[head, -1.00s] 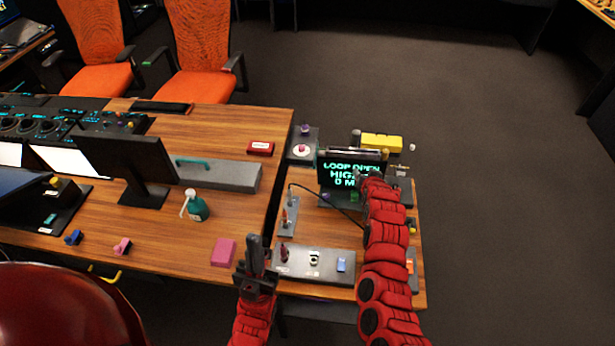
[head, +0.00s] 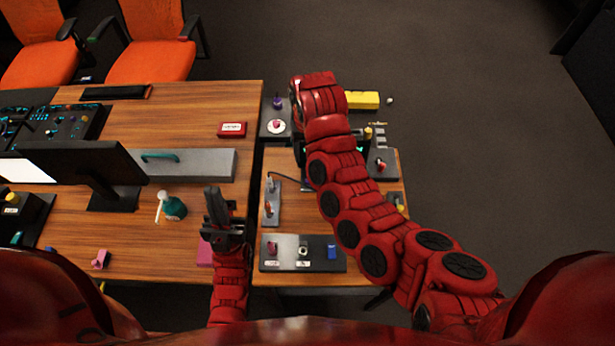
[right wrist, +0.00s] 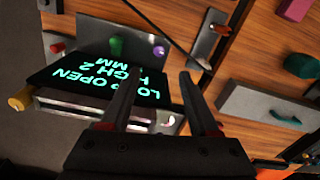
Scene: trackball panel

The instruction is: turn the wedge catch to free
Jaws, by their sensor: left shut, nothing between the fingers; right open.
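I cannot tell for sure which control is the wedge catch. A pink knob on a white disc (head: 277,126) sits on a grey plate at the back left of the panel. My left gripper (head: 212,190) is shut and empty above the desk, left of the panel. My right arm reaches across the panel in the head view, and its fingers are hidden there. In the right wrist view my right gripper (right wrist: 160,76) is open, with nothing between its fingers. The tilted dark screen (right wrist: 105,82) with cyan text lies beyond them.
A front plate (head: 289,265) carries several small controls. A lever plate (head: 272,203) stands left of centre. A purple knob (head: 278,103) and a yellow block (head: 361,99) are at the back. A grey bar with a teal handle (head: 205,164) and a green bottle (head: 173,207) stand on the desk.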

